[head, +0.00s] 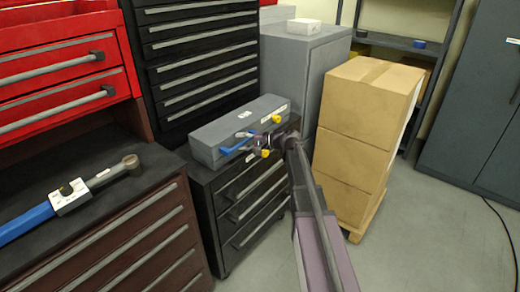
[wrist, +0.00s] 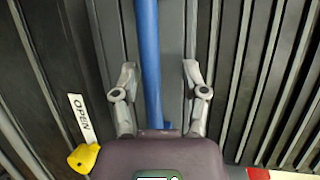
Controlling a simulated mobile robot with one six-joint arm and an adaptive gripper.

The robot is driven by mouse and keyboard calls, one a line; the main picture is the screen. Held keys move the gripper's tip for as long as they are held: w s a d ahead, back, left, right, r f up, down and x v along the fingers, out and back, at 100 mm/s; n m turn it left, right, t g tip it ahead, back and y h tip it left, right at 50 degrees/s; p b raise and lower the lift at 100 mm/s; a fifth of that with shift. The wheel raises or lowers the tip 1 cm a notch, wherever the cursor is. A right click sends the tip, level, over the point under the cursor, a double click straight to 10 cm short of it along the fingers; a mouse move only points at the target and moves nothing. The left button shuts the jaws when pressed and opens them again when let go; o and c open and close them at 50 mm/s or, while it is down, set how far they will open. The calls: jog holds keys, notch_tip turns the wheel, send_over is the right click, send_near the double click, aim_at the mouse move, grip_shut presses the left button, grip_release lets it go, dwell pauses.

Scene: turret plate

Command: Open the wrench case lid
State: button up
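The wrench case (head: 225,128) is a long grey box, its lid down, on a low black drawer cabinet. A blue bar (head: 238,144) shows along its front side, with yellow knobs (head: 276,118) near its right end. My gripper (head: 268,141) is at that front right part of the case. In the wrist view my gripper (wrist: 160,72) is open, with the blue bar (wrist: 148,55) running between its fingers and a gap on each side. A yellow latch (wrist: 83,158) and a white "OPEN" label (wrist: 80,118) are at lower left. The contact depth cannot be told.
A dark red drawer cabinet (head: 130,225) at left bears a blue-handled torque wrench (head: 70,197). Stacked cardboard boxes (head: 350,155) stand right of my arm. A tall black drawer cabinet (head: 205,60) is behind the case. Floor is clear at lower right, except for a cable.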

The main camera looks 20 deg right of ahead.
jog(key=shift+f+b, duration=0.65)
jog(key=v, duration=0.1)
jog(key=p+v, duration=0.1)
jog(key=v, duration=0.3)
jog(key=shift+r, duration=0.3)
jog(key=shift+p+v, duration=0.4)
jog(key=shift+v, duration=0.65)
jog(key=shift+f, duration=0.15)
jog(key=s+a+f+n+g+h, duration=0.2)
jog(key=s+a+f+g, duration=0.1)
jog(key=s+a+f, duration=0.35)
jog(key=s+f+n+g+h, duration=0.35)
jog(key=s+h, duration=0.25)
jog(key=s, duration=0.4)
jog(key=s+f+n+g+h, duration=0.2)
jog(key=s+f+h, duration=0.3)
jog(key=s, duration=0.4)
notch_tip(320, 180, up, 17)
jog(key=p, duration=1.7)
jog(key=shift+d+r, duration=0.15)
jog(key=shift+d, duration=0.25)
